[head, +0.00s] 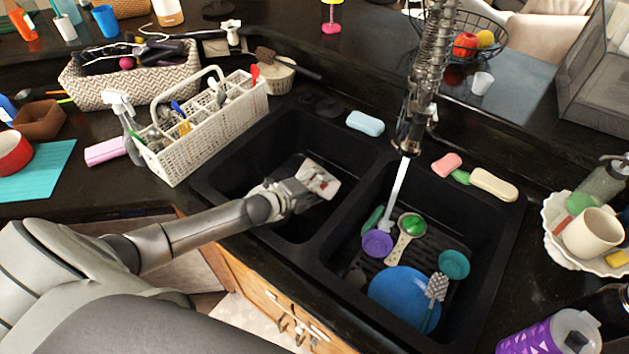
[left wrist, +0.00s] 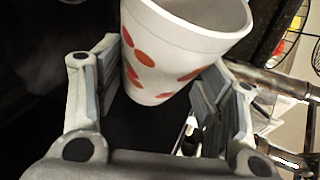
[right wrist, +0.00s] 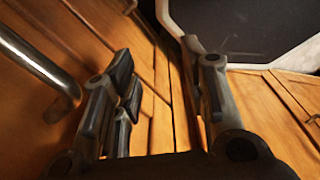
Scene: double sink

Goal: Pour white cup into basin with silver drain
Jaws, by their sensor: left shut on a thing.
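The white cup (head: 318,180) with red-orange dots is over the left basin (head: 240,170), tilted onto its side in the head view. My left gripper (head: 308,187) is shut on it. In the left wrist view, my left gripper's fingers (left wrist: 163,80) hold the cup (left wrist: 185,45) from both sides, its wide rim facing up in that picture. What is inside the cup is hidden. I cannot make out a silver drain in either basin; the arm and cup cover part of the left one. My right gripper (right wrist: 158,65) is open and empty, facing wooden cabinet fronts.
The right basin (head: 500,235) holds a blue plate (head: 403,295), a purple bowl (head: 377,244) and utensils under the running faucet (head: 415,125). A blue soap bar (head: 365,123) lies on the back rim.

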